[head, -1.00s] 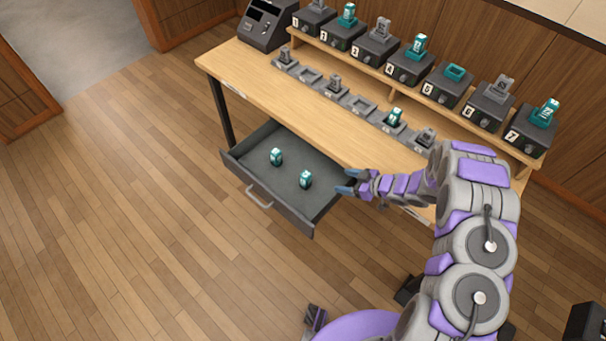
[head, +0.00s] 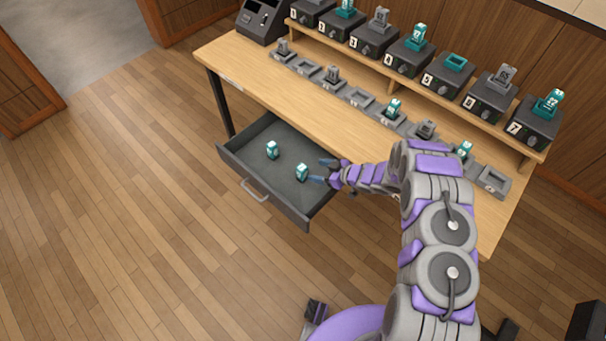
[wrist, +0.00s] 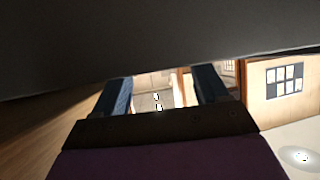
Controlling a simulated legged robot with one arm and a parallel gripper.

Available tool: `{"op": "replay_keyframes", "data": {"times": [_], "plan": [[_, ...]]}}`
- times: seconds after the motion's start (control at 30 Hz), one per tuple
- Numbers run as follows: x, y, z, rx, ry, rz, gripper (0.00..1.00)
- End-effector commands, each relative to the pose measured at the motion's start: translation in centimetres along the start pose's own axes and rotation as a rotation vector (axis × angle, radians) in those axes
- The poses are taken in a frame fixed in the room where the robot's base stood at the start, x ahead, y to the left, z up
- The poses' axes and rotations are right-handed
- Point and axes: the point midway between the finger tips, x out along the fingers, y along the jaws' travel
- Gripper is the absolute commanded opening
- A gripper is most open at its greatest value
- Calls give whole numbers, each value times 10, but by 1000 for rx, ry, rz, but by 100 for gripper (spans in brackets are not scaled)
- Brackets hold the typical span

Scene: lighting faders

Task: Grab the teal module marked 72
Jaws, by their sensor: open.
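Two small teal modules stand in the open grey drawer (head: 262,178): a left one (head: 272,150) and a right one (head: 302,172). Other teal modules stand on the tabletop (head: 393,107), partly behind my arm (head: 464,150), and in the rear docks (head: 345,8), (head: 418,36), (head: 549,102). Their markings are too small to read surely, so I cannot tell which is 72. My gripper (head: 321,171) is open and empty, just right of the right drawer module. In the wrist view, the two blue fingers (wrist: 163,92) stand apart with nothing clearly between them.
The wooden desk (head: 262,66) bears grey trays (head: 360,97), several with grey modules. Numbered black docks (head: 447,78) line the rear shelf. The drawer handle (head: 255,190) sticks out in front. A dark surface (wrist: 150,40) fills the top of the wrist view. Floor to the left is clear.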

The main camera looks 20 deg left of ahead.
Motion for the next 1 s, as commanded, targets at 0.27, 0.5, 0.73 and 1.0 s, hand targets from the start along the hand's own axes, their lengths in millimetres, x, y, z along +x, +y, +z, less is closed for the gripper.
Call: {"op": "replay_keyframes", "data": {"times": [0.27,0.5,0.73,1.0], "plan": [[49,-10,5,-7,-10,-4,73],[57,-8,3,-6,-4,-3,73],[55,-8,3,-5,-3,-3,66],[57,-9,4,-4,-7,-2,40]]}}
